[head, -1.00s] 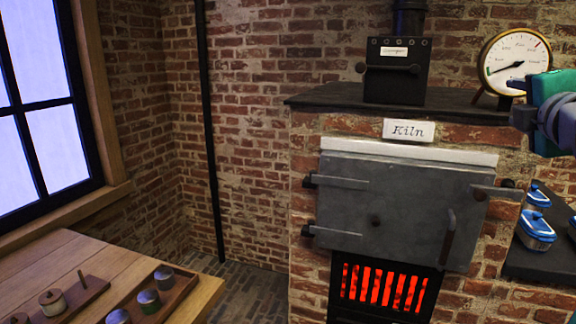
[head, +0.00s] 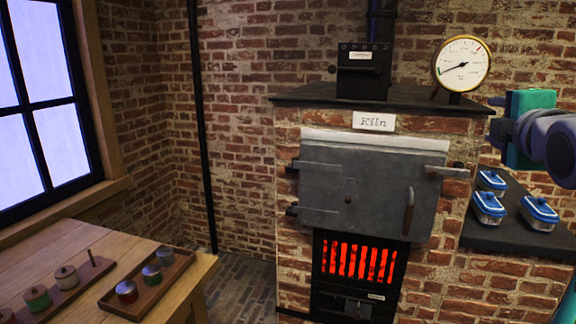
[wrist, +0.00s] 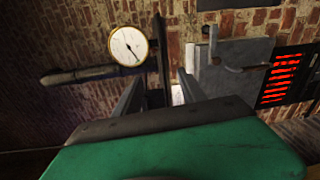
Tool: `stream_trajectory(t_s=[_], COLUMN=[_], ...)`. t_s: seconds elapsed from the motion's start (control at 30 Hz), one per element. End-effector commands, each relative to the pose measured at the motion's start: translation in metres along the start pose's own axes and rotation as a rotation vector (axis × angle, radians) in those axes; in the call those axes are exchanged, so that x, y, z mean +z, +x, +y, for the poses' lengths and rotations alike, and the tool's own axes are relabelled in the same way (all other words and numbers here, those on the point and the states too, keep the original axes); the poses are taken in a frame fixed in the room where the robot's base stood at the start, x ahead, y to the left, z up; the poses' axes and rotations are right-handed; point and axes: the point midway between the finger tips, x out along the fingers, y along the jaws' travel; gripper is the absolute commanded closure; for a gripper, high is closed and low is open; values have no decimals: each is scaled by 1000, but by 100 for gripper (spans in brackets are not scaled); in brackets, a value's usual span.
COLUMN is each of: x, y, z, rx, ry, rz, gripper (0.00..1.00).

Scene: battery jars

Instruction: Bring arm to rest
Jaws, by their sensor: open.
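My arm shows at the right edge of the head view, raised beside the kiln; its fingertips are not clear there. In the wrist view my gripper (wrist: 160,90) has its two fingers apart with nothing between them. The kiln (head: 455,190) is brick, with a grey metal door (head: 375,190) that is closed. Red glow shows through the grate below the door. The kiln and its door also show at the right of the wrist view, turned on their side.
A round gauge (head: 462,64) and a black damper box (head: 363,70) stand on the kiln top. Blue-lidded dishes (head: 489,207) sit on a dark shelf (head: 490,238) at right. A wooden table (head: 60,250) at left bears a tray (head: 150,290) of jars and a peg board.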

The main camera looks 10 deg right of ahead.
Motion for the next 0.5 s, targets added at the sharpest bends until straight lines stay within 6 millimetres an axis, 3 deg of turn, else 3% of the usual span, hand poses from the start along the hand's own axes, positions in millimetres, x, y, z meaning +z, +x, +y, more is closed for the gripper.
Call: stream_trajectory(t_s=[0.27, 0.5], x=[-54, -133], y=[18, 15], z=[-43, -116], rx=[-164, -445], ry=[296, 650], rz=[65, 73], gripper=[52, 52])
